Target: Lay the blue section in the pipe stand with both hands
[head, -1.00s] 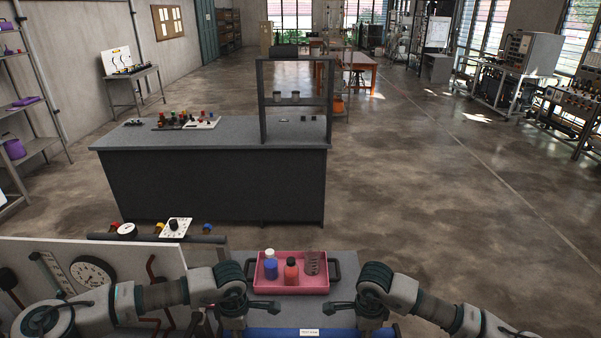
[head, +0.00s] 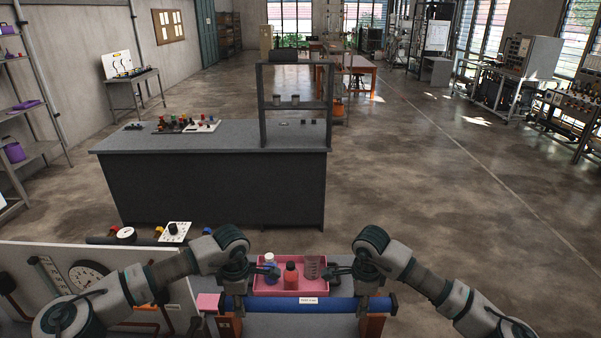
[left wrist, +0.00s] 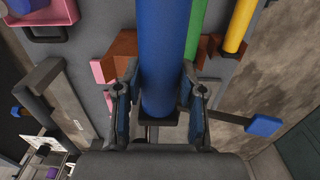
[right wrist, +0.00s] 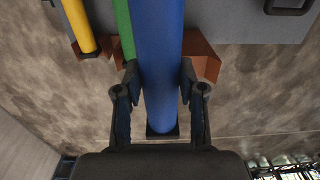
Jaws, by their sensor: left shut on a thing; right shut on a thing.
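The blue section (head: 275,305) is a long pipe lying level across the front of the head view, with a small white label on it. My left gripper (head: 235,288) is shut around its left part, and my right gripper (head: 367,288) around its right part. The pipe stand has brown supports (head: 373,326) that show below the pipe near both ends. In the left wrist view a brown support (left wrist: 122,48) flanks the pipe, and one also shows in the right wrist view (right wrist: 205,58). I cannot tell whether the pipe touches the supports.
A pink tray (head: 262,291) with several vessels stands just beyond the pipe. A green pipe (left wrist: 196,30) and a yellow pipe (left wrist: 239,25) lie beside the blue one. A gauge panel (head: 60,258) is at left. A dark workbench (head: 210,185) stands ahead.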

